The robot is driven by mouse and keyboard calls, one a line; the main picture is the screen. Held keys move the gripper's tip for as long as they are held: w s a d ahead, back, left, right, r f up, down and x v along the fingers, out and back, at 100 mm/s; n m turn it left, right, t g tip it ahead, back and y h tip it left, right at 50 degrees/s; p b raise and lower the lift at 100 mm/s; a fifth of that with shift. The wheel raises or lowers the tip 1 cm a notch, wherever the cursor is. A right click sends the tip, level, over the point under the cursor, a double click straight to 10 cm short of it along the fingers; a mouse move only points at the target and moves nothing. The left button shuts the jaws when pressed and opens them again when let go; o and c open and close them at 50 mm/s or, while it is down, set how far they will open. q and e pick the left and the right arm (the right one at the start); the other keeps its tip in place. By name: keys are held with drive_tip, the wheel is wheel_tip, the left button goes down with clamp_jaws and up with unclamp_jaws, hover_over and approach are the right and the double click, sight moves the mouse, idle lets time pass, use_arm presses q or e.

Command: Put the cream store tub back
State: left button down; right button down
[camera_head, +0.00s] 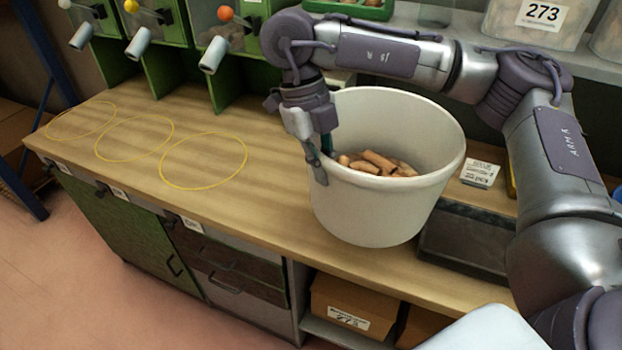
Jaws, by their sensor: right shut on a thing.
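The cream tub (385,208) is at the right part of the wooden counter, upright, with several cork stoppers (378,163) in its bottom. My right gripper (322,168) is shut on the tub's left rim, one finger outside the wall and the other inside. Whether the tub's base touches the counter I cannot tell. My left gripper is not in view.
Three yellow circles (204,161) mark the bare left part of the wooden counter (262,200). Green dispensers with grey spouts (213,54) stand behind them. A dark tray (465,240) and a small label card (480,173) lie right of the tub. A clear bin marked 273 (535,22) sits on the back shelf.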

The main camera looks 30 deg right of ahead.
drive_tip(key=w+f+p, duration=0.3)
drive_tip(key=w+f, duration=0.5)
drive_tip(key=f, duration=0.1)
drive_tip(key=shift+w+a+p, duration=0.2)
drive_tip(key=shift+a+p, duration=0.15)
drive_tip(key=shift+f, duration=0.1)
drive_tip(key=c, duration=1.3)
unclamp_jaws()
drive_tip(key=shift+s, duration=0.1)
drive_tip(key=b+v, duration=0.3)
drive_tip(key=v, duration=0.9)
